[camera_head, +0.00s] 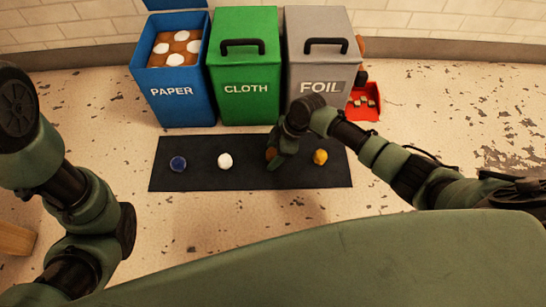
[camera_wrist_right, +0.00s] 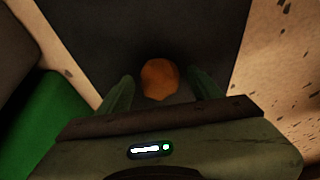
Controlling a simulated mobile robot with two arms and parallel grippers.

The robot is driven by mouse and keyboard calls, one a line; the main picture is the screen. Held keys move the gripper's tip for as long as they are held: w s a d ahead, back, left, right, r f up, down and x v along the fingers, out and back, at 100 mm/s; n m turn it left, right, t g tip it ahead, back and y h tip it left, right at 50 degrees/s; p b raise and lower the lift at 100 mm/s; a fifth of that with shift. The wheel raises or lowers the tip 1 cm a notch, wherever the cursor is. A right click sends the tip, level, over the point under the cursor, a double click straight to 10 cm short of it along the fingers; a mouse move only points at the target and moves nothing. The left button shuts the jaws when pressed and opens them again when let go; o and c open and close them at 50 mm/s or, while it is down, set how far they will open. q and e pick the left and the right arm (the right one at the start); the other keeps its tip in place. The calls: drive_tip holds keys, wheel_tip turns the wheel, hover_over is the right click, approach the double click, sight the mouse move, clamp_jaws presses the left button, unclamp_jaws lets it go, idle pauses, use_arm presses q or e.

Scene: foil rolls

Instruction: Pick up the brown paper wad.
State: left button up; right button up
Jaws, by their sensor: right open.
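The brown paper wad (camera_head: 271,153) lies on the dark mat (camera_head: 200,151), partly hidden by my right gripper (camera_head: 279,160) in the head view. In the right wrist view the wad (camera_wrist_right: 160,79) looks orange-brown and round. My right gripper's two green fingers (camera_wrist_right: 162,88) are spread apart, one on each side of the wad's near edge. I cannot tell whether they touch it. My left arm shows at the left of the head view, but its gripper is not seen.
A blue wad (camera_head: 178,164), a white wad (camera_head: 225,161) and a yellow wad (camera_head: 320,157) share the mat. Behind stand the blue PAPER bin (camera_head: 172,108), green CLOTH bin (camera_head: 246,105) and grey FOIL bin (camera_head: 318,65). A red container (camera_head: 366,113) sits right of them.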

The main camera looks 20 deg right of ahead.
drive_tip(key=shift+r, duration=0.1)
drive_tip(key=c, duration=1.4)
